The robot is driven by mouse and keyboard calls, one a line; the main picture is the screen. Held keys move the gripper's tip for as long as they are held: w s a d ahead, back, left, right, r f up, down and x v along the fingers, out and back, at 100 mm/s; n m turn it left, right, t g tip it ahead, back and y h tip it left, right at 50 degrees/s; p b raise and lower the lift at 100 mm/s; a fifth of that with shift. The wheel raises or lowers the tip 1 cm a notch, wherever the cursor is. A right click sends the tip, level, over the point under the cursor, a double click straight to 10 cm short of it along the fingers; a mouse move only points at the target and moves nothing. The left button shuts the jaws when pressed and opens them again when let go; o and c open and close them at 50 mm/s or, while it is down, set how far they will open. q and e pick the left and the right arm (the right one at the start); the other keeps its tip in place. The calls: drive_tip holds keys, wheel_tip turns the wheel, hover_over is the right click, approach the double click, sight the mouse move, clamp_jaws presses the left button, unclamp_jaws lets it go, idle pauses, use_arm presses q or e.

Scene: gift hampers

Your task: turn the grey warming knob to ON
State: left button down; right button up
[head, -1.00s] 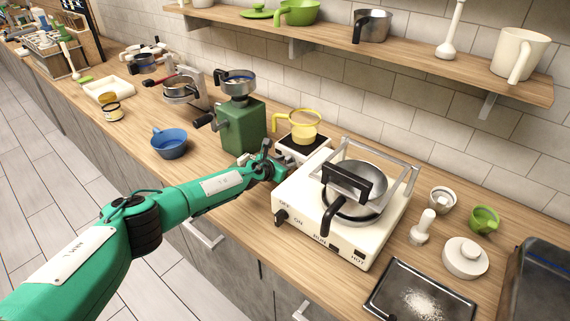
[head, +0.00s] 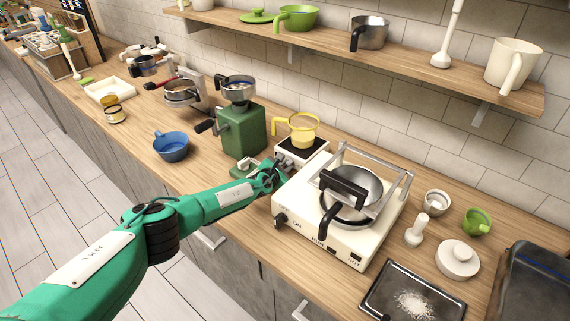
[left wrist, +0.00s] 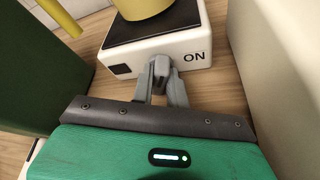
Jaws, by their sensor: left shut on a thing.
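The small white warmer (head: 318,158) stands on the counter between the green grinder and the larger white stove, with a yellow pot (head: 303,131) on its dark top plate. In the left wrist view the grey warming knob (left wrist: 161,64) is on the warmer's front face (left wrist: 207,54), left of the printed word ON. A small dark square is at the left of that face. My left gripper (head: 279,169) is at the warmer's front. Its fingers (left wrist: 161,75) are closed on the knob and partly hide it. My right gripper is not in view.
The green grinder (head: 241,131) stands close left of my left gripper. The white stove (head: 290,204) with a pan is close on the right. A blue bowl (head: 171,149) and a dark tray (head: 375,305) are on the counter. Bare counter lies left of my forearm.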

use_arm(q)
drive_tip(key=c, duration=1.4)
unclamp_jaws()
drive_tip(key=shift+r+p, duration=5.95)
drive_tip(key=shift+r, duration=4)
